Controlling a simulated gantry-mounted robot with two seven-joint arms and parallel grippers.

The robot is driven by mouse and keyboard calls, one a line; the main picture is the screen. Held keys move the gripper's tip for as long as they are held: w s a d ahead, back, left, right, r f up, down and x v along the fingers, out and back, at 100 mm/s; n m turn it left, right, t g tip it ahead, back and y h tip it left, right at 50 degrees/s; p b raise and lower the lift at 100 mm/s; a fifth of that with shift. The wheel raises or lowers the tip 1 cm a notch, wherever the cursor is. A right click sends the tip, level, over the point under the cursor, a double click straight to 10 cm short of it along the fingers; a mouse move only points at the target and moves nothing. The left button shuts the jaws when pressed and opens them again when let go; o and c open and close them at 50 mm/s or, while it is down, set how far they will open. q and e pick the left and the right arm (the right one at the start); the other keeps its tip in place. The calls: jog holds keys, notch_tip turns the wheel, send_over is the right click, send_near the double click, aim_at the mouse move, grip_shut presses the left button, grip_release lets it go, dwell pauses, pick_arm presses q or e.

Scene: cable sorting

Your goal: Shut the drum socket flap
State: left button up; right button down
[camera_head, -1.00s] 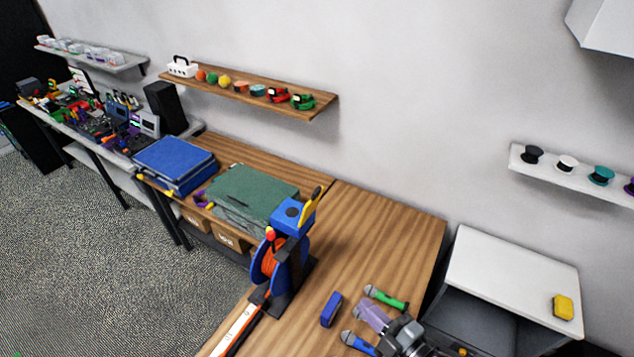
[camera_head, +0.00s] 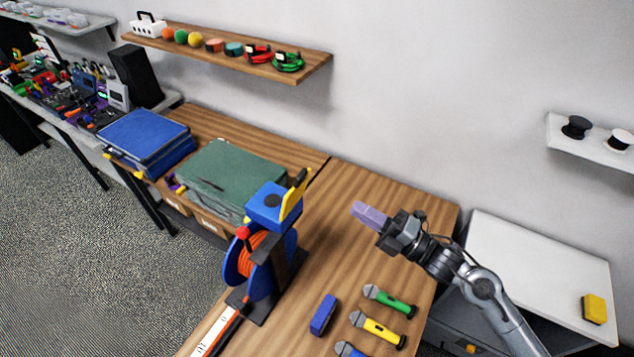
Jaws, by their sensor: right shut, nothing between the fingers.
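The cable drum (camera_head: 240,268) stands upright on the wooden bench, a blue reel wound with orange cable on a dark stand. On top is its blue socket box (camera_head: 266,207). The yellow flap (camera_head: 295,192) stands raised at the box's right edge, so the socket is open. My right gripper (camera_head: 364,213) has purple fingers, which are shut and empty. It is above the bench to the right of the flap, clearly apart from it, with its fingers pointing left. My left gripper is out of view.
A blue block (camera_head: 323,315), a green microphone (camera_head: 390,301), a yellow microphone (camera_head: 377,329) and a partly cut-off blue one lie in front of the drum's right side. A green case (camera_head: 225,172) lies behind the drum. The bench between drum and gripper is clear.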

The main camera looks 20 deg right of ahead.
jog(key=p, duration=0.3)
send_near(305, 176)
jog(key=x, duration=0.5)
jog(key=shift+a+r, duration=0.1)
jog(key=shift+r, duration=0.2)
jog(key=shift+w+a, duration=0.5)
jog(key=shift+w, duration=0.05)
jog(key=shift+w+r+p, duration=0.1)
jog(key=shift+p, duration=0.25)
